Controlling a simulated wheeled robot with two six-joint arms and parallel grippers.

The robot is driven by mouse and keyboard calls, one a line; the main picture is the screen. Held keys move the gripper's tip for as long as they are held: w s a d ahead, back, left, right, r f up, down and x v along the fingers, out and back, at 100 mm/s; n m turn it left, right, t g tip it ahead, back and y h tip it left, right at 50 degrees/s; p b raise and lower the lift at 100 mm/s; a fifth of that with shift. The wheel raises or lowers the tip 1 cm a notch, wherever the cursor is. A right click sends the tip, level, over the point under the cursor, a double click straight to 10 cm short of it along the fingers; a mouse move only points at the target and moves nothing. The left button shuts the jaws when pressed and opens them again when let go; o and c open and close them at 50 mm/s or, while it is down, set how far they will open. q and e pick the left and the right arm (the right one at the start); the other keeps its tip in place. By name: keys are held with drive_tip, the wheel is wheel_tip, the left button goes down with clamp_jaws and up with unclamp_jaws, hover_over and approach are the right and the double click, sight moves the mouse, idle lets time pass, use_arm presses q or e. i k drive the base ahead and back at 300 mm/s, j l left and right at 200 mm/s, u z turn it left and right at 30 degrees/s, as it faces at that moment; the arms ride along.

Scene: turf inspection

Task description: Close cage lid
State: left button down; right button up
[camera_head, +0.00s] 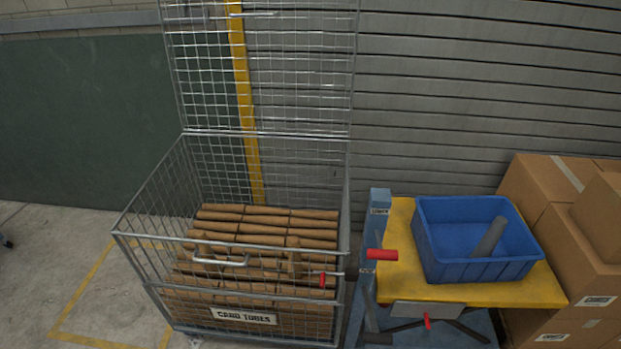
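The wire cage (128,236) stands on the floor left of centre, with a grey metal rim and mesh walls. Its mesh lid (300,75) stands upright above the cage's back rim, open, and its top runs out of the picture. Several brown card tubes (262,228) lie stacked inside. A sign on the front (244,316) appears to read "CARD TUBES". A pale metal handle (220,262) and a red-gripped latch (322,280) show at the cage front. Neither of my grippers is in view.
Right of the cage, a yellow-topped cart (390,285) holds a blue bin (435,262) with a grey tube inside. A red handle (382,254) sticks out near the cage. Cardboard boxes (540,190) stand at far right. A shutter wall is behind; left floor is mostly clear.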

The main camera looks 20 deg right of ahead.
sight(242, 16)
drive_tip(key=i+j+u, duration=0.4)
drive_tip(key=j, duration=0.2)
drive_tip(key=i+j+u, duration=1.1)
drive_tip(key=i+u, duration=0.55)
drive_tip(key=i, duration=0.15)
drive_tip(key=i+l+z, duration=0.15)
drive_tip(key=i+z, duration=1.1)
drive_tip(key=i+j+z, duration=0.25)
drive_tip(key=z, duration=0.2)
